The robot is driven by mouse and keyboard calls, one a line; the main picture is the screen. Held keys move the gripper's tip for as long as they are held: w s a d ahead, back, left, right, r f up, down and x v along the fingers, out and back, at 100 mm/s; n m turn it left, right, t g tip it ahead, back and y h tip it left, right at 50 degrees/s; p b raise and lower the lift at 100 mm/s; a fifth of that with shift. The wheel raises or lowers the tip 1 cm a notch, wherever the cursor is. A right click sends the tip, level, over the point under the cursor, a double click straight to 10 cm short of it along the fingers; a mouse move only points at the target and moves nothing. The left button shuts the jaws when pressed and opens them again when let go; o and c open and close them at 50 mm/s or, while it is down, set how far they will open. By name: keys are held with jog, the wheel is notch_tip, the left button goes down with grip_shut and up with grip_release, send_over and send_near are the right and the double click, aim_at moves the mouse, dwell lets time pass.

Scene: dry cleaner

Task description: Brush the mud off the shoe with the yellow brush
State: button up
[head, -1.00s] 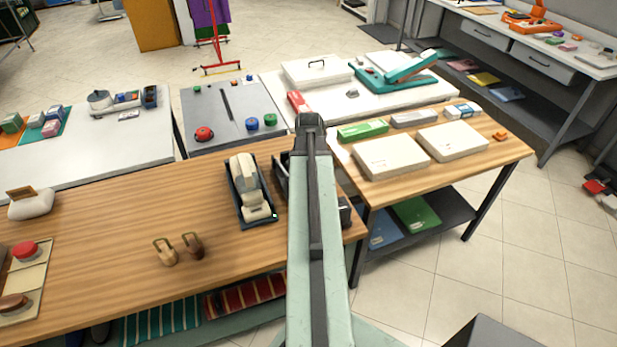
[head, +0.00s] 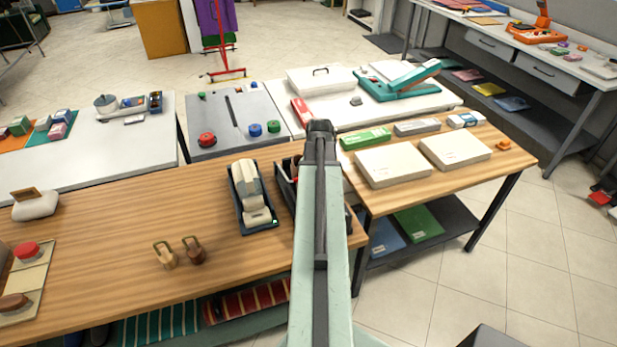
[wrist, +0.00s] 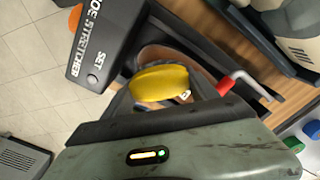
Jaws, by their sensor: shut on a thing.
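My gripper (wrist: 163,92) is shut on a yellow thing, which looks like the yellow brush (wrist: 160,82), in the wrist view. A brown curved surface (wrist: 160,54) shows just beyond it; I cannot tell whether this is part of the brush or something below. In the head view my arm reaches over the right end of the wooden bench, and its own links hide the gripper and brush. A dark open caddy (head: 285,188) stands partly behind the arm. I cannot pick out a muddy shoe for certain in either view.
A dark tray with a cream device (head: 250,195) lies left of my arm. Two small wooden-and-metal pieces (head: 180,254) stand on the bench. A black shoe stretcher box (wrist: 105,40) is close to the gripper. White boxes (head: 392,166) lie on the right. The bench's left middle is clear.

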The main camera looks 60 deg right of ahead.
jog(key=shift+w+a, duration=0.3)
jog(key=shift+a, duration=0.25)
jog(key=shift+w+a, duration=0.3)
jog(key=shift+a, duration=0.2)
jog(key=r+p, duration=0.4)
jog(key=shift+w+a, duration=0.1)
jog(key=shift+w, duration=0.15)
notch_tip(320, 180, up, 4)
jog(key=p, duration=0.3)
jog(key=shift+s+f, duration=0.15)
jog(key=shift+f, duration=0.1)
